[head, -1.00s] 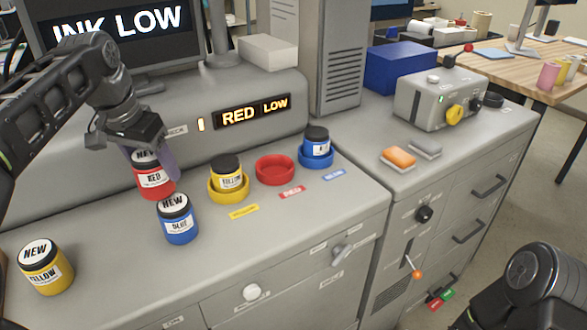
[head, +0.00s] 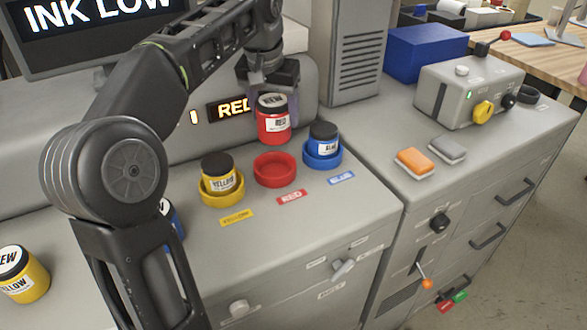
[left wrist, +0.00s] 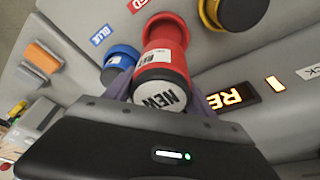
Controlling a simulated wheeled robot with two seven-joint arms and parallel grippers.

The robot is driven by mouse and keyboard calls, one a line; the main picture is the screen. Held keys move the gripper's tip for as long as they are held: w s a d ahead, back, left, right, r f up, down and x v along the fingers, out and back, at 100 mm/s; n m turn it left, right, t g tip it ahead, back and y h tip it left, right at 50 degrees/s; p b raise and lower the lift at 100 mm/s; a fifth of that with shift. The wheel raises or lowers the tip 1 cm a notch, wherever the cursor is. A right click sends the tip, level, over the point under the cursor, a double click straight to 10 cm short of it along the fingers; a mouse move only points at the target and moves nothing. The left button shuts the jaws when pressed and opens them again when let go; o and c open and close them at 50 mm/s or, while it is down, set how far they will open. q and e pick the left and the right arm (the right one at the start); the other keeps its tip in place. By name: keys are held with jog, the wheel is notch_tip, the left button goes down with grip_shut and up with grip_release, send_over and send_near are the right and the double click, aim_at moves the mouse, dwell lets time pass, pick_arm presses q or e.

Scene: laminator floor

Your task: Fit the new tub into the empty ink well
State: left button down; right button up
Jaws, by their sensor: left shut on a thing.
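The new red tub (head: 273,127), with a black lid marked NEW, is upright in my left gripper (head: 270,92), which is shut on it. The tub is in the air above and slightly behind the empty red ink well (head: 275,169). In the left wrist view the red tub (left wrist: 160,72) is between the fingers, and the red well (left wrist: 168,24) shows just beyond its bottom end. The yellow well (head: 222,194) and the blue well (head: 322,153) each hold a tub. My right gripper is not in view.
A new yellow tub (head: 22,274) stands at the left of the counter. A new blue tub (head: 174,218) is mostly hidden behind my left arm. The console with the RED display (head: 234,109) rises close behind the held tub. Sponges (head: 415,163) lie on the right cabinet.

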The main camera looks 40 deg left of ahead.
aim_at(274, 135)
pick_arm(q)
jog(key=shift+s+r, duration=0.1)
jog(key=shift+s, duration=0.1)
notch_tip(274, 135, down, 5)
jog(key=b, duration=0.4)
jog(key=shift+f, duration=0.4)
notch_tip(274, 135, down, 4)
jog(key=shift+f, duration=0.15)
